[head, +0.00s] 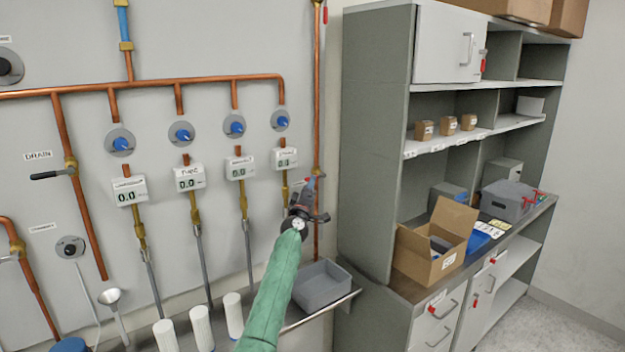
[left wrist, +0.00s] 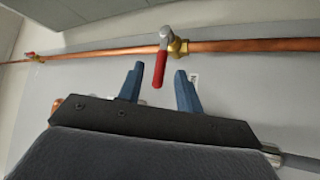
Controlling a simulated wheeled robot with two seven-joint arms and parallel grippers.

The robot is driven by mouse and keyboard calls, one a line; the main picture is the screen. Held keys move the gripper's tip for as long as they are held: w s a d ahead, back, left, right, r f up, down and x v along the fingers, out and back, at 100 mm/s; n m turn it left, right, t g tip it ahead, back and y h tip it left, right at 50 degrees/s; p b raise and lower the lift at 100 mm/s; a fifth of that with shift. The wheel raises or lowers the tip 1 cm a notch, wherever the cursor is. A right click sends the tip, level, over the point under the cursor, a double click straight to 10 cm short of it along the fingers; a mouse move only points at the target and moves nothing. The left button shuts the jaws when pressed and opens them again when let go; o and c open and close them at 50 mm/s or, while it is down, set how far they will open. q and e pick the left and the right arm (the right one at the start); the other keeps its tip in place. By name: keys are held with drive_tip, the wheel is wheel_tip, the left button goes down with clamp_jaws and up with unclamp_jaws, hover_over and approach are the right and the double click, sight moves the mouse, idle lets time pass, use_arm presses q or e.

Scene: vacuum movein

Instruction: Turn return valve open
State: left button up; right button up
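A valve with a brass body (left wrist: 178,47) sits on a copper pipe in the left wrist view. Its red-sleeved lever (left wrist: 160,68) stands about crosswise to the pipe. My left gripper (left wrist: 157,72) is open, with its two blue fingers pointing at the pipe. The lever's red end shows between the fingertips, apart from both. In the head view my left gripper (head: 316,183) is at the vertical copper pipe (head: 317,100) by the panel's right edge. There the gripper hides most of the valve; a little red shows beside it. My right gripper is not in view.
Another red-handled valve (head: 325,14) is higher on the same pipe. Left of the gripper are gauges (head: 285,158) and blue knobs (head: 281,121). A grey bin (head: 321,287) stands on the ledge below. A grey cabinet (head: 375,140) stands close on the right.

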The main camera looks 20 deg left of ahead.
use_arm(q)
drive_tip(key=shift+x, duration=2.05)
clamp_jaws()
